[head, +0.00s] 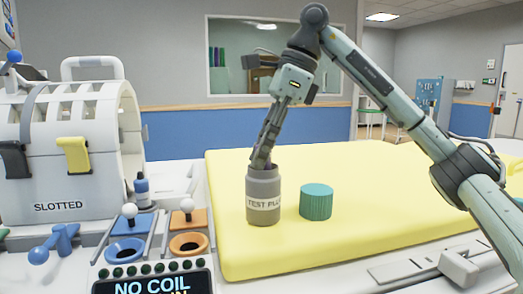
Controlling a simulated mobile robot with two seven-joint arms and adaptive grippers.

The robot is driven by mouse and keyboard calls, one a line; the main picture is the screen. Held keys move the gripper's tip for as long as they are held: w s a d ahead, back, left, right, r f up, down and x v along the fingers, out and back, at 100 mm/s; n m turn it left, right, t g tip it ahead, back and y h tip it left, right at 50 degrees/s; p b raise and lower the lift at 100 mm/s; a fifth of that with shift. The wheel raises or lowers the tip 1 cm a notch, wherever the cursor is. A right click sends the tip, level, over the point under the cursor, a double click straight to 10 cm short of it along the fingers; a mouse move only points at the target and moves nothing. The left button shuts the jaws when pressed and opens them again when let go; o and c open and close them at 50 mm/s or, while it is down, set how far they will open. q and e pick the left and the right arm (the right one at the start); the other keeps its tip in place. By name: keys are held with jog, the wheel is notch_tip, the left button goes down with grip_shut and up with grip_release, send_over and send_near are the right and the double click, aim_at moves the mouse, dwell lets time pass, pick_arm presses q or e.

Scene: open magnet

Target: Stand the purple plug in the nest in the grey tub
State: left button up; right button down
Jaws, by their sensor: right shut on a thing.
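The grey tub (263,205), labelled "TEST PLU…", stands upright on the yellow mat. My right gripper (261,163) points down from above, with its fingertips at and inside the tub's mouth. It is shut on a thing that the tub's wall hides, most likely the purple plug. No purple shows in the tub's mouth, and the nest is hidden inside the tub. My left gripper is not in view.
A ribbed teal lid (316,202) lies on the yellow mat (360,235) just right of the tub. A white slotted coil (65,145) stands at the left, behind a panel with blue and orange sockets. The mat's right part is clear beneath my arm.

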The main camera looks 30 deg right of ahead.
jog(key=shift+f, duration=0.55)
jog(key=shift+s+f, duration=0.15)
jog(key=shift+f, duration=0.1)
jog(key=c, duration=1.3)
grip_release()
jog(key=shift+o, duration=0.5)
jog(key=shift+f, duration=0.1)
jog(key=v, duration=1.2)
jog(key=shift+r, duration=0.3)
jog(key=shift+a, duration=0.1)
